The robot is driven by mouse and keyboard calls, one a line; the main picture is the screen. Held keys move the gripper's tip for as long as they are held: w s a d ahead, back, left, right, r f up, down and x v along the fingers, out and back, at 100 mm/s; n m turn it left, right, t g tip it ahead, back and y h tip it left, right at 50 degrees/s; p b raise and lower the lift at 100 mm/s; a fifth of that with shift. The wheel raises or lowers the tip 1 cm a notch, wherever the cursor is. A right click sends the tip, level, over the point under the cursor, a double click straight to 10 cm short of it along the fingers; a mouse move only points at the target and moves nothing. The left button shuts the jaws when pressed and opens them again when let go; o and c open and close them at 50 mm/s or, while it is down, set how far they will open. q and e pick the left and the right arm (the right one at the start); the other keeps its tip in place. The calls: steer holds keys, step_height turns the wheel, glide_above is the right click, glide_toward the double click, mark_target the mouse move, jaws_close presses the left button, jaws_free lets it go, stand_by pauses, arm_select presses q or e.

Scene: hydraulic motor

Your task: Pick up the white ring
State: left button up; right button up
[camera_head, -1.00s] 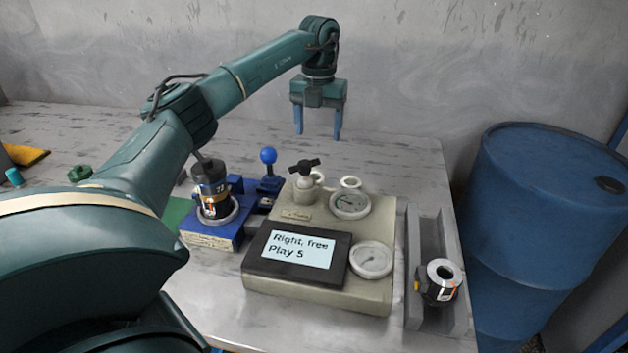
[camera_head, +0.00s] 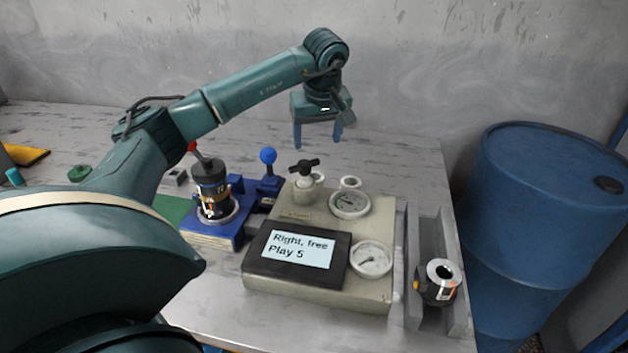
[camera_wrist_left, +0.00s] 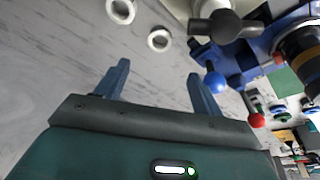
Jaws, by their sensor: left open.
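One white ring (camera_head: 349,183) lies on the table just behind the grey gauge unit. A second white ring (camera_head: 318,177) lies left of it, partly hidden by the black-handled valve. In the left wrist view, one ring (camera_wrist_left: 159,39) lies just ahead of the fingertips and another ring (camera_wrist_left: 122,10) sits at the top edge, partly cut off. My left gripper (camera_head: 317,146) is open and empty, fingers pointing down, above the table behind the rings. Its two blue fingers also show in the left wrist view (camera_wrist_left: 158,72), apart from both rings. My right gripper is not in view.
The gauge unit (camera_head: 288,288) with its black T-handle valve (camera_head: 304,167) stands in front of the rings. A blue fixture with a blue-knobbed lever (camera_head: 268,156) is at left. A grey channel (camera_head: 413,245) holds a black part at right. The table behind the rings is clear.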

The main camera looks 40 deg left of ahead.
mark_target(314, 173)
arm_select(q)
steer(key=shift+m, duration=0.4)
steer(key=b+x, duration=0.1)
steer(key=x, duration=1.2)
steer(key=shift+d+f, duration=0.1)
steer(key=c, duration=1.1)
